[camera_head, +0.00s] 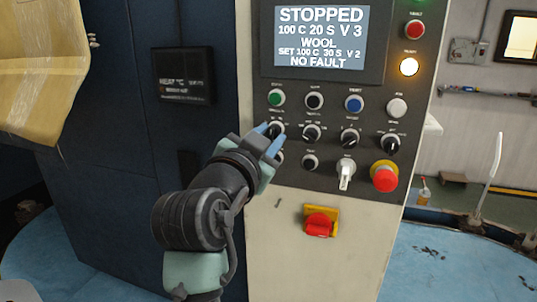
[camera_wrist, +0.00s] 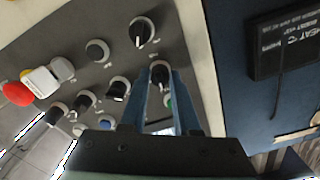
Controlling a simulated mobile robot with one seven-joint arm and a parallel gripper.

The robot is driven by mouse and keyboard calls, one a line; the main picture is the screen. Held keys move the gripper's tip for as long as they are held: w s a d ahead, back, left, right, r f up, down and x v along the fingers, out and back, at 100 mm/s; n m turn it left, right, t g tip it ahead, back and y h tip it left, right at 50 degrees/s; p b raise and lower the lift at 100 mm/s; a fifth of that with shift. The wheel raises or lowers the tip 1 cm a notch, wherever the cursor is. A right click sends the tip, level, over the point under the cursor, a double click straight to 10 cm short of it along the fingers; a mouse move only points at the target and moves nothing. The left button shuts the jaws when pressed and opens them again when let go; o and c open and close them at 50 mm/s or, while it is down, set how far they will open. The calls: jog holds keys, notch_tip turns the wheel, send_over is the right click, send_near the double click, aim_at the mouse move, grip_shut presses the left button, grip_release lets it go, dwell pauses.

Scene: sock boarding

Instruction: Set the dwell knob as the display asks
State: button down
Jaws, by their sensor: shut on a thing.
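The display (camera_head: 320,38) reads STOPPED, 100 C 20 S V 3, WOOL, SET 100 C 30 S V 2, NO FAULT. Below the buttons is a row of black knobs with white pointers. My gripper (camera_head: 270,136) is at the leftmost knob (camera_head: 278,127), its blue fingers on either side. In the wrist view the fingers (camera_wrist: 161,92) are shut on this knob (camera_wrist: 160,70). The other knobs in the row are the second (camera_head: 312,133), the third (camera_head: 349,138) and the rightmost (camera_head: 391,144). The knob labels are too small to read, so I cannot tell which is dwell.
Above the knobs are green (camera_head: 275,98), black (camera_head: 314,100), blue (camera_head: 354,103) and white (camera_head: 397,107) buttons. Below are a white selector (camera_head: 346,174) and a red emergency stop (camera_head: 384,176). An amber lamp (camera_head: 409,67) is lit. A red-and-yellow switch (camera_head: 320,222) sits lower.

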jog(key=shift+m+b, duration=1)
jog(key=shift+m, duration=0.2)
jog(key=c, duration=0.6)
grip_release()
jog(key=shift+c, duration=0.2)
jog(key=b+v, duration=0.4)
jog(key=v, duration=0.9)
jog(key=shift+r, duration=0.1)
